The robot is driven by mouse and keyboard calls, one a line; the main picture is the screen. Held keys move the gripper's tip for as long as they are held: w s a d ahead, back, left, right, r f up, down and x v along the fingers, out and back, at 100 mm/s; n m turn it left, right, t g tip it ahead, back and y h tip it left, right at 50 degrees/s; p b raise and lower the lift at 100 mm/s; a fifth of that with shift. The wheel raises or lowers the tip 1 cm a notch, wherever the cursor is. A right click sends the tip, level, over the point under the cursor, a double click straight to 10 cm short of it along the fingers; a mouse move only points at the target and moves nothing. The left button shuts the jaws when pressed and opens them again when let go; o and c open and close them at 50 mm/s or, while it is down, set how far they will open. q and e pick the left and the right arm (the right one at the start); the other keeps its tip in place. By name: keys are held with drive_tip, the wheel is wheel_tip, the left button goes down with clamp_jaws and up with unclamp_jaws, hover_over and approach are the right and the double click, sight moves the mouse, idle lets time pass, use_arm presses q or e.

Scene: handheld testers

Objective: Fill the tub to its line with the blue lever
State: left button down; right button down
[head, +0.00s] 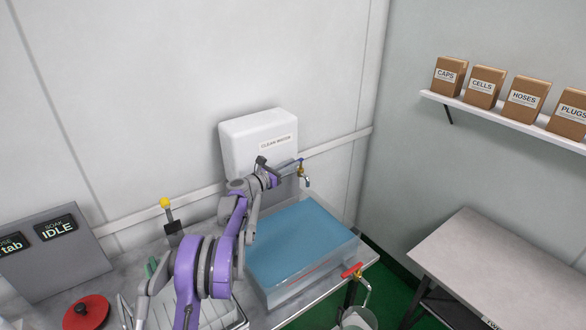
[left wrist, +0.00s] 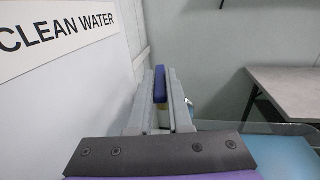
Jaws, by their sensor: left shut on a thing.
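The blue lever (head: 300,161) sits on top of a brass tap (head: 304,180) at the right of the white CLEAN WATER box (head: 250,137). My left gripper (head: 289,166) is shut on the lever. In the left wrist view the lever (left wrist: 160,84) shows between the two grey fingers. The clear tub (head: 277,296) stands below the tap, with blue water (head: 305,238) high inside it. My right gripper is out of view.
A red-handled tap (head: 352,270) stands at the tub's front right, above a pail (head: 357,320). A yellow-knobbed lever (head: 166,204), a red lid (head: 86,313) and a grey panel reading IDLE (head: 57,229) are to the left. A side table (head: 490,260) stands at right.

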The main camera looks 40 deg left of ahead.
use_arm(q)
drive_tip(key=shift+a+m+g+h, duration=0.15)
drive_tip(key=shift+a+m+h, duration=0.1)
drive_tip(key=shift+m+h, duration=0.4)
drive_tip(key=shift+a+m+g+h, duration=0.15)
drive_tip(key=shift+a+m+h, duration=0.15)
drive_tip(key=shift+h, duration=0.65)
drive_tip(key=shift+p, duration=0.3)
drive_tip(key=c, duration=0.8)
unclamp_jaws()
drive_tip(key=shift+w, duration=0.1)
drive_tip(key=shift+c, duration=0.2)
drive_tip(key=b+v, duration=0.1)
drive_tip(key=v, duration=0.9)
drive_tip(key=shift+s+b, duration=0.3)
drive_tip(key=shift+s, duration=0.1)
drive_tip(key=shift+a, duration=0.15)
